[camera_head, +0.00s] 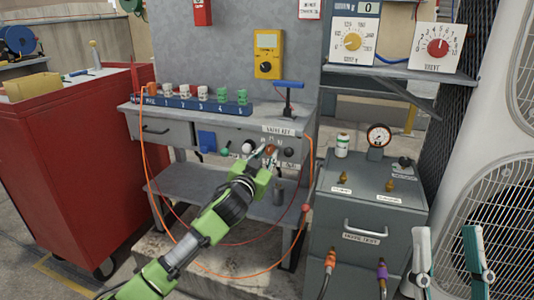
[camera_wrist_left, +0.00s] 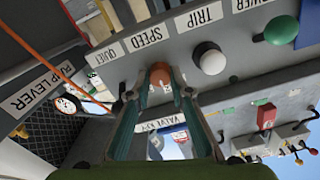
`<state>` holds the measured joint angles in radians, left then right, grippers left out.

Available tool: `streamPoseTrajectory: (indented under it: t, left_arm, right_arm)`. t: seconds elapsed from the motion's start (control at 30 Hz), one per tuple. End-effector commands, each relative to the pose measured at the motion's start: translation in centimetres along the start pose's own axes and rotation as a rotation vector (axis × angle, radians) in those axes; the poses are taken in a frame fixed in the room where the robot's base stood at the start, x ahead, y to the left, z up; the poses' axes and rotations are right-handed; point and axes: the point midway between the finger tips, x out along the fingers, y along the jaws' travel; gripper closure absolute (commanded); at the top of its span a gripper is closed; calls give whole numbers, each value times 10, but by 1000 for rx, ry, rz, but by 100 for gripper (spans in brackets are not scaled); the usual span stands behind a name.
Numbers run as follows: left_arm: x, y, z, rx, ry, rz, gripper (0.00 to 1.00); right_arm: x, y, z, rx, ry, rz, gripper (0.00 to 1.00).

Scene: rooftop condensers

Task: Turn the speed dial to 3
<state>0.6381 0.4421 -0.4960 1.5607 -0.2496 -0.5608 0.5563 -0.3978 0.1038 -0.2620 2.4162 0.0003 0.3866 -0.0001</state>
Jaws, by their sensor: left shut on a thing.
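The speed dial (camera_wrist_left: 160,77) is a small orange-red knob beside the SPEED label on the grey bench front. In the left wrist view both fingers of my left gripper (camera_wrist_left: 159,84) are closed on its sides. The fingers hide part of the knob, and I cannot read its setting. In the head view the dial (camera_head: 271,149) shows just beyond the tips of my left gripper (camera_head: 263,159). My right gripper (camera_head: 449,245) is at the lower right, its fingers wide apart and empty.
A white button (camera_wrist_left: 209,58) sits beside the dial, by the TRIP label, with a green knob (camera_wrist_left: 281,27) further along. A grey cabinet (camera_head: 368,205) with a gauge stands right of the bench. A red cabinet (camera_head: 75,170) stands left. An orange cable (camera_head: 147,170) hangs in front.

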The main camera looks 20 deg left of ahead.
Motion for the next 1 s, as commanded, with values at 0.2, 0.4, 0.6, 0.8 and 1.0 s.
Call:
streamPoseTrajectory:
  t: [0.2,0.4,0.6,0.8,1.0]
  left_arm:
    - [0,-1,-3,107,-3,1,100]
    - [0,-1,-3,231,-2,1,100]
    - [0,-1,-3,363,-1,0,100]
    - [0,0,-2,492,-1,1,100]
    - [0,0,-2,607,0,1,100]
  right_arm:
    - [-6,7,62,-14,-315,13,60]
    - [-40,17,122,-27,-649,30,60]
    - [-94,26,164,-34,-968,51,60]
    - [-155,33,184,-37,-1253,71,60]
    - [-208,38,187,-36,-1478,90,60]
